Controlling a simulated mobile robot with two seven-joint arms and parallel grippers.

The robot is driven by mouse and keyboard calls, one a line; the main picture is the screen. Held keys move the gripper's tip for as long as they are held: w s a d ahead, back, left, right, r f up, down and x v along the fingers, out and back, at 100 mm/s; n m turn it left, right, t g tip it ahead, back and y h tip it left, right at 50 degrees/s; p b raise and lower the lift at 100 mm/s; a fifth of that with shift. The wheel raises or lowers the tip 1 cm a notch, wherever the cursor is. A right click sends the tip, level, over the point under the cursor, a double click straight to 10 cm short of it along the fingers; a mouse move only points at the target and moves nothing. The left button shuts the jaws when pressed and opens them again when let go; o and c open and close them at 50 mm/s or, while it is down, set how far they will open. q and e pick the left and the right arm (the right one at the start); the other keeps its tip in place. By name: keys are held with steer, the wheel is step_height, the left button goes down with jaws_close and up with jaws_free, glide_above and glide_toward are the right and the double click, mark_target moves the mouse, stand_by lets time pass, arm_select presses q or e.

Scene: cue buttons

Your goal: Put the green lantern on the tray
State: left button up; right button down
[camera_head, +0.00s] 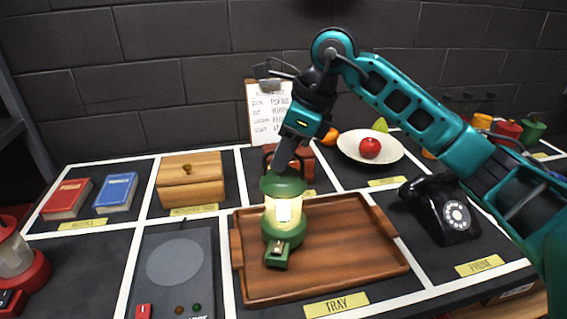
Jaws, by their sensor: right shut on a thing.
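The green lantern (284,212) has a green cap and base and a lit, pale glass body. It is upright over the left part of the brown wooden tray (345,240); whether its base touches the tray I cannot tell. My right gripper (287,163) comes down from above and is shut on the top of the lantern. The fingertips are partly hidden around the lantern's handle. My left gripper is not in view.
A black telephone (443,210) stands right of the tray. A grey button panel (175,270) lies to its left. Behind are a wooden box (190,180), a clipboard (266,112) and a fruit plate (350,150). A red lantern (18,262) is at the left edge.

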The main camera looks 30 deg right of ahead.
steer(key=shift+f, duration=0.95)
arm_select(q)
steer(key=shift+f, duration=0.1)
arm_select(e)
steer(key=c, duration=1.2)
jaws_free()
steer(key=shift+f, duration=0.1)
steer(key=shift+o, duration=0.2)
steer(key=shift+d+r, duration=0.1)
steer(key=shift+r, duration=0.3)
arm_select(q)
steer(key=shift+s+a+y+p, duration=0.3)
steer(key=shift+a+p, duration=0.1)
steer(key=shift+p, duration=0.1)
arm_select(e)
steer(key=v, duration=1.1)
steer(key=shift+r, duration=0.2)
steer(key=shift+s, duration=0.1)
